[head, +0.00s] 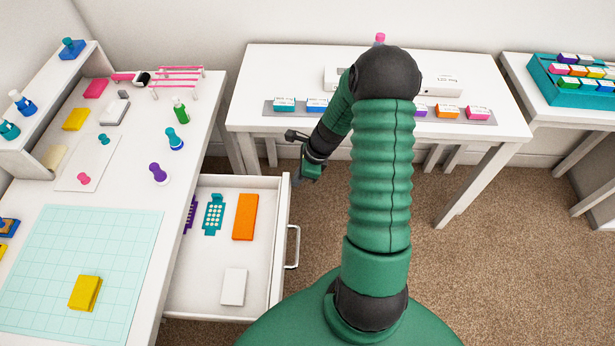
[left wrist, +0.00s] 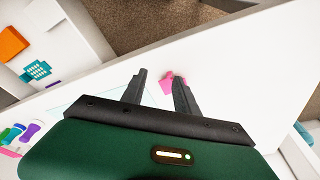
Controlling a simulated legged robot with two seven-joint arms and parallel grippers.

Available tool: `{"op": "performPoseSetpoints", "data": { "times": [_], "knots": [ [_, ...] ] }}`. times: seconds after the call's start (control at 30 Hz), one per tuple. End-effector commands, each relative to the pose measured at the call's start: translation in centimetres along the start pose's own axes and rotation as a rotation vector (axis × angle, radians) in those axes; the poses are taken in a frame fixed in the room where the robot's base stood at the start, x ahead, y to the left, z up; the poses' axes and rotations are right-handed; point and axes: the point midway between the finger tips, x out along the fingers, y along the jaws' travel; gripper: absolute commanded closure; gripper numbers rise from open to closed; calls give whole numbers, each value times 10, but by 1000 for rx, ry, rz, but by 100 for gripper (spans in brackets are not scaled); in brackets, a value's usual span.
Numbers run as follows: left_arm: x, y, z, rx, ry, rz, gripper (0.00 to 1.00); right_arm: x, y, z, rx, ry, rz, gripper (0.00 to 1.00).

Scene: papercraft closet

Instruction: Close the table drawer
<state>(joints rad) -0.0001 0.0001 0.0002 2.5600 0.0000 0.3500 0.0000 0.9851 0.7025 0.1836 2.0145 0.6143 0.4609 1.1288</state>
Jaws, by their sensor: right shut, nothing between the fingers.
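The white table drawer (head: 205,275) is pulled out to the right from under the left table (head: 140,195). Its front panel faces right with a metal handle (head: 293,246). Inside lie an orange block, a teal piece, a purple piece and a white block. My right gripper (head: 296,179) is shut and empty, near the far end of the drawer front; contact cannot be told. My left gripper (left wrist: 156,78) shows only in the left wrist view, open and empty, over the white tabletop near a pink piece (left wrist: 168,84). The drawer also shows there, at upper left (left wrist: 75,22).
The left table holds a teal cutting mat (head: 45,260) with a yellow block, stamps and small craft items. A white back table (head: 260,75) carries a row of coloured blocks. A teal tray (head: 570,97) stands at right. Carpet (head: 470,270) is clear right of the drawer.

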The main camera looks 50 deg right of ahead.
Motion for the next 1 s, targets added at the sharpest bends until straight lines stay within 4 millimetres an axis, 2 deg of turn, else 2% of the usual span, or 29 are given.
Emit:
{"op": "performPoseSetpoints", "data": {
  "times": [0.37, 0.57, 0.77, 1.0],
  "knots": [
    [-1, 0, 0, 0, 0, 0, 64, 1, -1, 0, 0, -1, 2, 100],
    [-7, 0, -2, 0, 0, 0, 64, 5, 0, 14, -3, -1, 5, 100],
    [-21, 0, -5, 0, 0, 0, 64, 16, 1, 50, -7, 0, 6, 100],
    [-44, 0, -10, 0, 0, 0, 64, 39, 2, 110, -7, -1, 6, 100]
  ]
}}
